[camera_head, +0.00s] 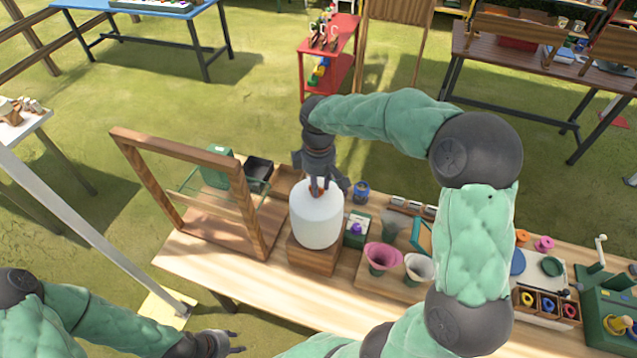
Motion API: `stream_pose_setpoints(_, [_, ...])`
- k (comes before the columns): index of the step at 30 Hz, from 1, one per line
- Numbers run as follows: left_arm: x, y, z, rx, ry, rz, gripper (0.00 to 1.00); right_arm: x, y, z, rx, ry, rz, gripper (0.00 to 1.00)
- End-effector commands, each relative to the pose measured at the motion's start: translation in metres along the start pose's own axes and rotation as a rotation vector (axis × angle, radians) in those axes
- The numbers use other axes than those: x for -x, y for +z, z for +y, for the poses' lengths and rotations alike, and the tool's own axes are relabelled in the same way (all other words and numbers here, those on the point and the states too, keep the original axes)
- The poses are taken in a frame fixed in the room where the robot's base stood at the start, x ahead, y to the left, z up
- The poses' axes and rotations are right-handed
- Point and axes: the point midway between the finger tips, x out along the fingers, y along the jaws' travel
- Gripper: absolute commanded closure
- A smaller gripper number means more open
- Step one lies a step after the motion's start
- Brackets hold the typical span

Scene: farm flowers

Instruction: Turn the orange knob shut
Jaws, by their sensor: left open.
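The orange knob (317,193) sits on top of a white rounded tank (317,222), which stands upright on a wooden block (312,258) on the workbench. My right gripper (320,184) points down right over the tank, with its fingers at the knob. The knob is partly hidden by the fingers, and I cannot tell whether they press on it. My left gripper (239,342) is open and empty, low in the picture in front of the bench's edge, well apart from the tank.
A wooden frame (193,226) stands left of the tank. A green box (217,166) and a black bin (258,172) are behind it. To the right are a pink pot (381,257), a white pot (419,268) and a purple-topped item (356,229). My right arm crosses above the bench's right part.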

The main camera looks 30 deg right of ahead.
Motion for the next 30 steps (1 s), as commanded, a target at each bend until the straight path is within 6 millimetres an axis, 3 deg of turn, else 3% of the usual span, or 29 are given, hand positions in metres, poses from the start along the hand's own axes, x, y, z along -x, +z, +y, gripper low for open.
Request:
stream_pose_setpoints(14, [0.000,0.000,0.000,0.000,0.000,0.000,0.58,0.009,-0.001,0.001,0.001,0.002,0.002,0.59])
stream_pose_setpoints(30, [0.000,0.000,0.000,0.000,0.000,0.000,0.58,0.103,-0.001,0.000,0.002,0.001,0.002,0.59])
